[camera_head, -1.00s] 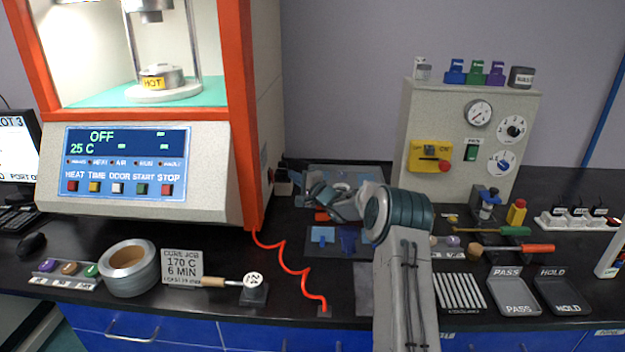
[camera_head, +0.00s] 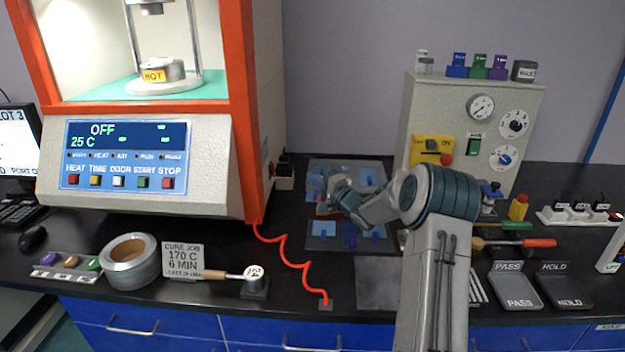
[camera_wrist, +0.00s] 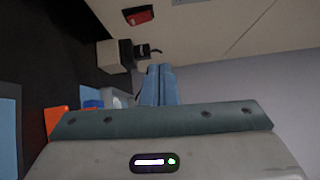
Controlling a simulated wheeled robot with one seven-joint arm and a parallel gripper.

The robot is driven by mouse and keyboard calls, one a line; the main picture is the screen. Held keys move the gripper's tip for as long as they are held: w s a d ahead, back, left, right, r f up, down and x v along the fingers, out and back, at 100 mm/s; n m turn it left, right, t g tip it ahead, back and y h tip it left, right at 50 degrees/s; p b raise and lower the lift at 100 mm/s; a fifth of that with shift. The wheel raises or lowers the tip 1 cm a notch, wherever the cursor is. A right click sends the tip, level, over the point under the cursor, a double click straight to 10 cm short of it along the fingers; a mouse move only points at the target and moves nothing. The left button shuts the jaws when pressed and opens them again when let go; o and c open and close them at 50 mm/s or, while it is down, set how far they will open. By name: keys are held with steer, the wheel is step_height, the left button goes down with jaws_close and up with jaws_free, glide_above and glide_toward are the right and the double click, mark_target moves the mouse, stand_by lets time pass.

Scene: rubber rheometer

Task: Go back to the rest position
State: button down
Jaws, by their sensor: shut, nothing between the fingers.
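My gripper (camera_head: 324,190) is at the end of my bent arm, over the grey mat behind the middle of the bench. In the head view it is small and partly merges with the blue pieces around it. In the wrist view its two blue fingers (camera_wrist: 158,85) are together with nothing between them. They point toward the side wall of the big machine. My elbow is to the right, in front of the grey control box.
The orange-framed machine (camera_head: 140,165) stands left, with a red coiled cord (camera_head: 290,262) in front. The control box (camera_head: 425,110) stands behind my elbow. A grey mat (camera_head: 350,168) with blue pieces lies under my gripper. PASS (camera_head: 514,288) and HOLD (camera_head: 566,287) trays lie right.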

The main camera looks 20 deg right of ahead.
steer(key=s+a+r+n+g+h+p, duration=0.2)
steer(key=s+r+n+g+h, duration=0.15)
steer(key=s, duration=0.35)
steer(key=s+a+r+n+g+h+p, duration=0.2)
steer(key=s+r+h, duration=0.3)
steer(key=s, duration=0.3)
steer(key=s+a+n+g+p, duration=0.1)
steer(key=s+a+n+g, duration=0.1)
steer(key=s, duration=0.9)
steer(key=s+a+n+g+p, duration=0.1)
steer(key=s+n+g, duration=0.2)
steer(key=s, duration=0.8)
steer(key=s+a+n+g+p, duration=0.1)
steer(key=s+a+n+g, duration=0.1)
steer(key=s, duration=0.9)
steer(key=shift+a+f+n+g+y, duration=0.15)
steer(key=shift+a+n+g+y, duration=0.25)
steer(key=shift+g, duration=0.35)
